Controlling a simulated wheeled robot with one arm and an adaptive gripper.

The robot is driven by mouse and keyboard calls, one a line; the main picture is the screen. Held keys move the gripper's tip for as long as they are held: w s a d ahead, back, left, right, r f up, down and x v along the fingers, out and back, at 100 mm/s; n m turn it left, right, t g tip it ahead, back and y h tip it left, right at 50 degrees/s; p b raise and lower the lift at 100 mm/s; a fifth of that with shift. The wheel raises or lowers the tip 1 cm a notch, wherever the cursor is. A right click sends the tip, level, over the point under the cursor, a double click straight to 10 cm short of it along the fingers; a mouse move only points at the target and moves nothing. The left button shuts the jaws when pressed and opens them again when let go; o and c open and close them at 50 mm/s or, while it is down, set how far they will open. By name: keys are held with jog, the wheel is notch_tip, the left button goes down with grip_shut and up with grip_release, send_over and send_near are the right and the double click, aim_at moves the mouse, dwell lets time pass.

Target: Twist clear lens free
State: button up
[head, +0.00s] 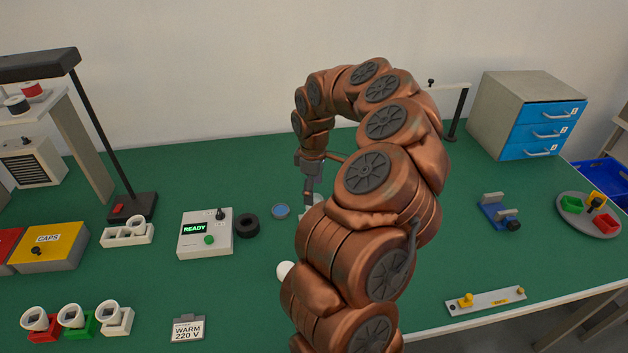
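My gripper (309,192) points down over the green bench at the middle of the head view, with my copper arm arching in front of it. A pale piece (309,213) shows just below the fingertips, mostly hidden by my arm. I cannot tell whether it is the clear lens, or whether the fingers touch it. The fingers are too small and too covered to show whether they are open or shut. No other clear lens can be made out.
A white round object (285,269) shows beside my arm. Left of the gripper are a blue disc (281,211), a black ring (247,225) and a tester box (206,238) reading READY. A blue fixture (499,215) stands right. Bare bench lies between fixture and arm.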

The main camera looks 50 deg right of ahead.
aim_at(315, 202)
jog(key=shift+f, duration=1.8)
jog(key=c, duration=1.2)
jog(key=shift+s+n, duration=0.1)
jog(key=shift+n, duration=2.7)
